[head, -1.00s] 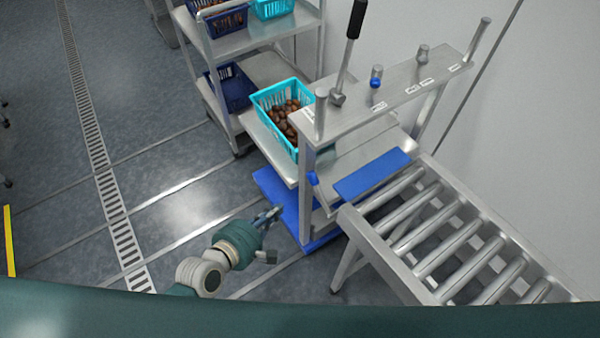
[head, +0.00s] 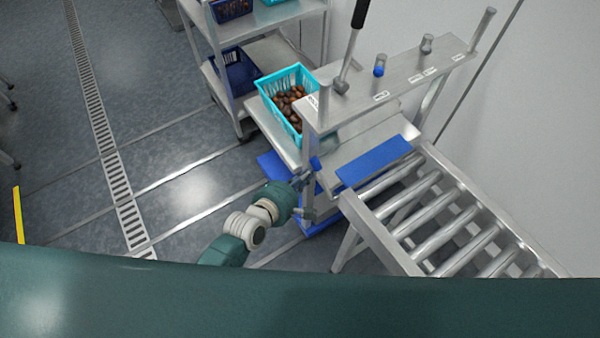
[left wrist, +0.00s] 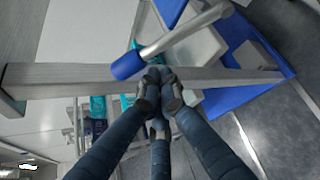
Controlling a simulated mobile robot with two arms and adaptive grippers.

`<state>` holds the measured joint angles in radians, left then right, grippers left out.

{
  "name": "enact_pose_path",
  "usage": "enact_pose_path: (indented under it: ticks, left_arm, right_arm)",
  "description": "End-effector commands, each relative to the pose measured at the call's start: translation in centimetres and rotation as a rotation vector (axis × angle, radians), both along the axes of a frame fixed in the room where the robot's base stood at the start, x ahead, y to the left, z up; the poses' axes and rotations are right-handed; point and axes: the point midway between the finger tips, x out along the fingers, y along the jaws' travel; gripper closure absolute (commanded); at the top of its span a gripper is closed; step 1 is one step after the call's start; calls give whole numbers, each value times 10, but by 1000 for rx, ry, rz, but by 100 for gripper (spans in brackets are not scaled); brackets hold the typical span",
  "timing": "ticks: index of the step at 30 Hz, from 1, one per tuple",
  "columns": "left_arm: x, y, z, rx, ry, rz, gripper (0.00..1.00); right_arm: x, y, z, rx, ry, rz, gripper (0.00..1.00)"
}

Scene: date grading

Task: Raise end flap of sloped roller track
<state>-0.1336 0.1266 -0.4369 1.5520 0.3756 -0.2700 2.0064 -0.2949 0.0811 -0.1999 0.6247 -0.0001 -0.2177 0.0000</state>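The sloped roller track (head: 440,225) stands at the right in the head view. A flat blue flap (head: 376,160) lies across its upper end. A small blue-tipped lever (head: 316,163) sits at the stand's near post, just left of the flap; its blue tip (left wrist: 128,66) and metal rod show large in the left wrist view. My left gripper (head: 300,181) is beside that post, just below the blue tip. In the left wrist view its fingertips (left wrist: 160,92) are drawn together with nothing seen between them, close to a metal bar (left wrist: 80,77). My right gripper is out of view.
The metal stand (head: 400,85) carries a black-handled lever (head: 352,45) and a blue-capped knob (head: 379,66). A turquoise basket (head: 268,93) of dates sits behind the post. A shelf cart (head: 240,45) stands at the back.

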Motion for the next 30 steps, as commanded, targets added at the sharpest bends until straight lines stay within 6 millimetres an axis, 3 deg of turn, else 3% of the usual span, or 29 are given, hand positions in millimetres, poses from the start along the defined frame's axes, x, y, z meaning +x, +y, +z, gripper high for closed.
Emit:
enact_pose_path:
  ticks: [30]
  left_arm:
    - [-5,-5,10,56,-81,1,100]
  right_arm:
    - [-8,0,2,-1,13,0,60]
